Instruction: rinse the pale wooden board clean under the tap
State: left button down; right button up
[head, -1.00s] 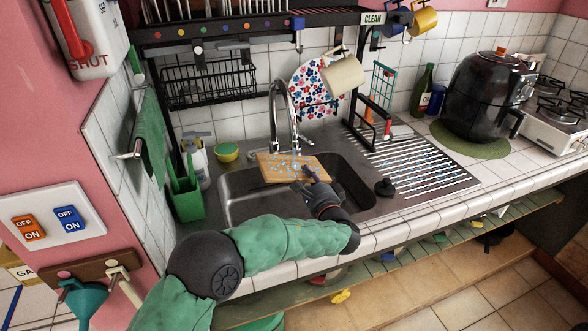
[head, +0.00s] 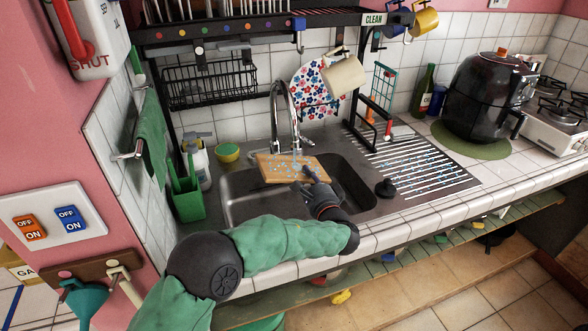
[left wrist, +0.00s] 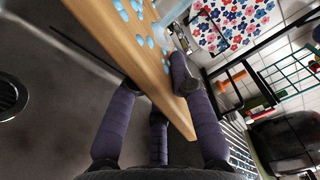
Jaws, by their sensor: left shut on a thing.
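The pale wooden board (head: 285,169) is held over the sink basin (head: 240,190), below the tap (head: 288,105). Several light blue drops or spots show on its upper face. My left gripper (head: 312,182) is shut on the board's near right edge. In the left wrist view the fingers (left wrist: 165,100) close around one edge of the board (left wrist: 125,45), with blue spots on its face. A pale bluish stream (left wrist: 172,14) shows at the board's top there. My right gripper is in neither view.
A ribbed drainer (head: 420,165) with blue drops lies right of the basin, with a black plug (head: 385,188) near it. A green caddy (head: 186,195) stands left of the basin. A cream mug (head: 343,74) hangs behind, right of the tap.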

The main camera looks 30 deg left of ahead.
pick_arm(q)
jog(key=shift+s+a, duration=0.3)
jog(key=shift+a, duration=0.35)
jog(key=shift+s+a, duration=0.25)
jog(key=shift+a, duration=0.4)
jog(key=shift+d, duration=0.1)
dwell(0.9)
jog(key=shift+w+d, duration=0.3)
jog(key=shift+d, duration=0.4)
jog(key=shift+w+d, duration=0.3)
jog(key=shift+d, duration=0.35)
jog(key=shift+d, duration=0.1)
jog(key=shift+w+d, duration=0.3)
jog(key=shift+d, duration=0.35)
jog(key=shift+w+d, duration=0.25)
jog(key=shift+d, duration=0.4)
jog(key=shift+s, duration=0.15)
dwell(1.0)
jog(key=s+d, duration=0.2)
jog(key=s, duration=0.6)
jog(key=shift+s+d, duration=0.15)
jog(key=shift+d, duration=0.25)
dwell(0.7)
